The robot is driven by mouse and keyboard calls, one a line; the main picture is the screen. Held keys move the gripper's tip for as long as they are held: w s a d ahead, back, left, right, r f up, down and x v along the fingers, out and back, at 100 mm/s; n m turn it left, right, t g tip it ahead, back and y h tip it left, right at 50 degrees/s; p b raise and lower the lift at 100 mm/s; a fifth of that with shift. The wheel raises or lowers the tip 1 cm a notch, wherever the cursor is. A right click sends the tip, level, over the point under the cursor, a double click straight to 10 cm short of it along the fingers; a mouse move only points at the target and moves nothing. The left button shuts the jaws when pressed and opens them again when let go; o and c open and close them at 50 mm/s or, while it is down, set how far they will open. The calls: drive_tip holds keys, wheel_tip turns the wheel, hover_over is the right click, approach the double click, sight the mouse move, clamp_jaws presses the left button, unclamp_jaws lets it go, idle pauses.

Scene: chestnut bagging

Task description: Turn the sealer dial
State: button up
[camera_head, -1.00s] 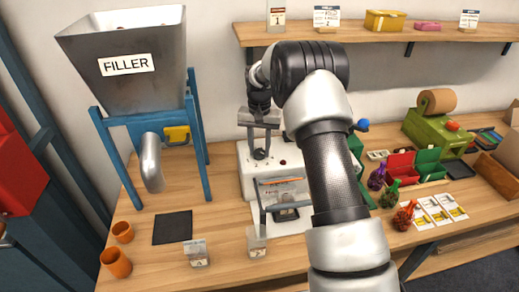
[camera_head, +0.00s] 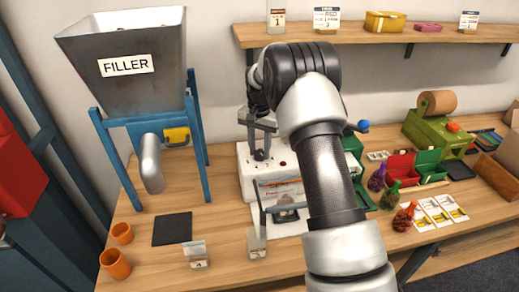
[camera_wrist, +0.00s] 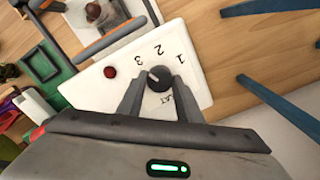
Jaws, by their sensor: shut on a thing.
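The sealer (camera_head: 280,161) is a white box with a grey-framed front, in the middle of the table. In the wrist view its white top panel (camera_wrist: 190,52) shows the numbers 1, 2 and 3 around a dark round dial (camera_wrist: 159,78), with a red button (camera_wrist: 110,72) beside it. The dial has a pale pointer mark. My gripper (camera_wrist: 158,88) comes down on the dial with one finger on each side, shut on it. In the head view my gripper (camera_head: 260,153) is at the sealer's top left, partly behind my arm.
The filler (camera_head: 130,65) stands left of the sealer on blue legs. Orange cups (camera_head: 116,263), a dark mat (camera_head: 172,229) and small bags (camera_head: 195,254) lie at front left. A green dispenser (camera_head: 437,133) and coloured bags (camera_head: 405,217) are to the right.

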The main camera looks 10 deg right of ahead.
sight(260, 153)
drive_tip(key=o, duration=1)
drive_tip(key=shift+o, duration=0.2)
wheel_tip(260, 153, up, 18)
drive_tip(key=shift+f, duration=0.25)
